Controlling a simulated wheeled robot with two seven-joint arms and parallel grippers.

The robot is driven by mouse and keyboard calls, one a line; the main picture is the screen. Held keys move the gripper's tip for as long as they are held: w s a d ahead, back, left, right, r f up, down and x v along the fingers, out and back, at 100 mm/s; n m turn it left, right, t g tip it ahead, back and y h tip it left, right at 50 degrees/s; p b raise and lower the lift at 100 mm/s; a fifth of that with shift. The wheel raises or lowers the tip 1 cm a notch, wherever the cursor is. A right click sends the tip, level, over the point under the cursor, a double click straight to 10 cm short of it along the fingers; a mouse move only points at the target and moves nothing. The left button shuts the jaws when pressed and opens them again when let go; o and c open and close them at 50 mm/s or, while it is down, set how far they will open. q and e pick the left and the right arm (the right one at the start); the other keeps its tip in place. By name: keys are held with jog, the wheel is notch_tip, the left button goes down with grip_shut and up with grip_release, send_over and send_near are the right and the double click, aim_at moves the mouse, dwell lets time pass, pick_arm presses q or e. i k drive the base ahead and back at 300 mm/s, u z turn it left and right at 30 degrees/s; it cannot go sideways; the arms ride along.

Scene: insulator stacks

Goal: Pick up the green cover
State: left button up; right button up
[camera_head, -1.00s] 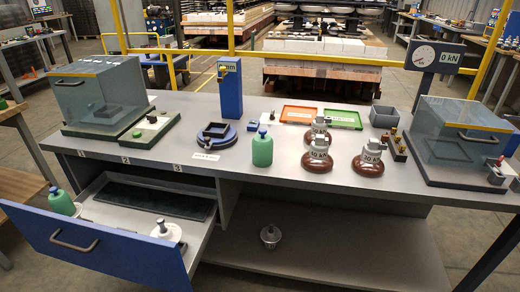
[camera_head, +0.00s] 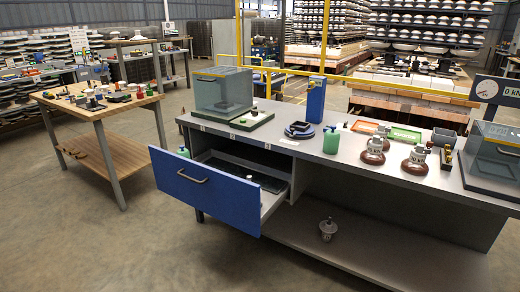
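A green cylindrical piece with a small dark top (camera_head: 332,140) stands upright on the grey workbench (camera_head: 300,150), right of a blue ring-shaped fixture (camera_head: 299,130). Another small green piece (camera_head: 184,152) shows just above the rim of the open blue drawer (camera_head: 205,190), at its left end; the drawer front hides most of it. I cannot tell which one is the green cover. Neither of my grippers is in view.
The blue drawer sticks out from the bench front. A wooden table (camera_head: 105,105) with small parts stands at left. Clear cases (camera_head: 222,90) sit on the bench. Brown insulators (camera_head: 375,152) stand at right. A white insulator (camera_head: 328,228) is on the lower shelf. The floor in front is open.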

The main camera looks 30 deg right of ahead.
aim_at(333, 138)
jog(key=u, duration=0.5)
jog(key=i, duration=0.75)
jog(key=z, duration=0.8)
jog(key=i, duration=1.5)
jog(key=z, duration=1.15)
jog(key=i, duration=0.15)
jog(key=z, duration=0.2)
